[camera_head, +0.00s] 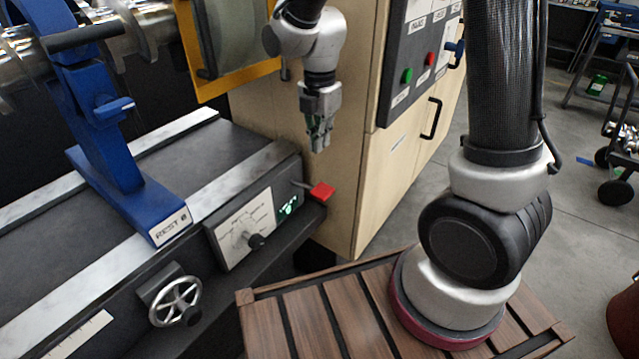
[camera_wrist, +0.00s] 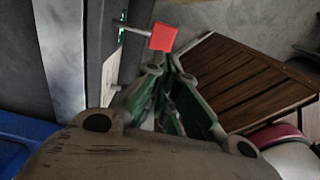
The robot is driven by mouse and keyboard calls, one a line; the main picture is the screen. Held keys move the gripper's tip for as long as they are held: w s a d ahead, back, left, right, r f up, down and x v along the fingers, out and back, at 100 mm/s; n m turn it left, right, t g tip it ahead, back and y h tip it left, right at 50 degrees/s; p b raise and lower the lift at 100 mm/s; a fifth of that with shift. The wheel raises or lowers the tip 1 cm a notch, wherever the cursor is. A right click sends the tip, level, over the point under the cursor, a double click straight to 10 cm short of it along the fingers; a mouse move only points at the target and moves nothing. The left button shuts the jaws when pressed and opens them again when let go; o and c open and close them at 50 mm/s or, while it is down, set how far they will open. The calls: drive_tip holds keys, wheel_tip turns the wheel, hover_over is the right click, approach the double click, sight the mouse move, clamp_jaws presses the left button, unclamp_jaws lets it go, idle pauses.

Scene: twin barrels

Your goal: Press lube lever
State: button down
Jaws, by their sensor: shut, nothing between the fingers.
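The lube lever is a thin metal rod with a red square end (camera_head: 322,192), sticking out from the front panel of the grey machine bed, beside a small green-lit display. In the wrist view the red lever end (camera_wrist: 163,37) shows just beyond my fingertips. My gripper (camera_head: 319,143) points down above the lever in the head view, apart from it. The fingers (camera_wrist: 172,62) come together at the tips in the wrist view and hold nothing.
A white dial panel (camera_head: 241,231) and a handwheel (camera_head: 175,301) are on the machine front. A blue rest (camera_head: 128,190) stands on the bed. A beige cabinet (camera_head: 375,175) with buttons is behind. A wooden slatted platform (camera_head: 300,312) lies below, under my arm's base.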

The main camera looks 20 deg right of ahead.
sight(324, 194)
wheel_tip(324, 194, down, 14)
drive_tip(key=shift+r, duration=0.1)
idle(0.4)
drive_tip(key=shift+s+d+f, duration=0.15)
drive_tip(key=shift+s+f, duration=0.05)
drive_tip(key=shift+f, duration=0.65)
drive_tip(key=shift+s+d+f, duration=0.1)
drive_tip(key=shift+s+f, duration=0.1)
drive_tip(key=shift+f, duration=0.65)
drive_tip(key=shift+s+d+f, duration=0.15)
drive_tip(key=shift+s+f, duration=0.05)
drive_tip(key=shift+f, duration=0.65)
